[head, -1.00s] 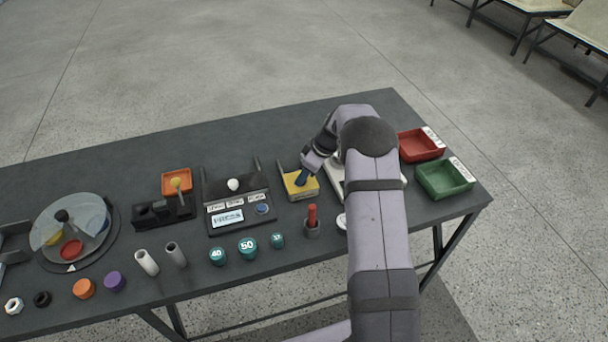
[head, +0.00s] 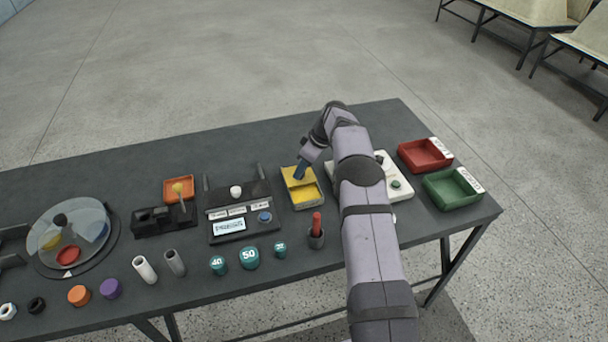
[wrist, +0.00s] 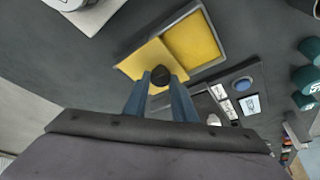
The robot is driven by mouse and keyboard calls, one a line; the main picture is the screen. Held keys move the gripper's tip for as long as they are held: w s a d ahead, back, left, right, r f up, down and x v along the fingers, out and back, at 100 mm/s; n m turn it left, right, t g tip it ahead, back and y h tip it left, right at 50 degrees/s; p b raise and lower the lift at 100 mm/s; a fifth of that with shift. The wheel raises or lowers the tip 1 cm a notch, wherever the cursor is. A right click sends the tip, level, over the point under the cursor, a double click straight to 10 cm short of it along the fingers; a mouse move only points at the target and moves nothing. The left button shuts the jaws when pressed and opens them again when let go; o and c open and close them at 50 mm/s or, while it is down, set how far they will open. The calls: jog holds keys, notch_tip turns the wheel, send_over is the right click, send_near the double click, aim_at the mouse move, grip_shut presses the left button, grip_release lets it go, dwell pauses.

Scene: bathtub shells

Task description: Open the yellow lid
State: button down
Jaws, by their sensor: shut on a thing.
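The yellow lid (head: 291,176) is at the back of a small dark-walled box (head: 321,203) with a yellow inside. The front part of the box is uncovered. The lid also shows in the wrist view (wrist: 138,62), beside the open yellow inside of the box (wrist: 193,41). A round black knob (wrist: 160,74) is on the lid. My gripper (wrist: 159,84) is shut on this knob, with a blue finger on each side. I cannot tell how far the lid is tilted.
A white board (head: 394,165) is right of the box, partly behind my arm. A black panel with a display (head: 229,227) is to its left. A red peg in a dark holder (head: 316,232) stands in front. Red (head: 426,155) and green (head: 453,189) trays are at right.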

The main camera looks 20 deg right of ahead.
jog(key=shift+w, duration=0.3)
jog(key=c, duration=1.5)
grip_release()
jog(key=shift+o, duration=0.2)
jog(key=b+v, duration=0.2)
jog(key=v, duration=0.5)
jog(key=shift+r, duration=0.15)
jog(key=shift+s, duration=0.1)
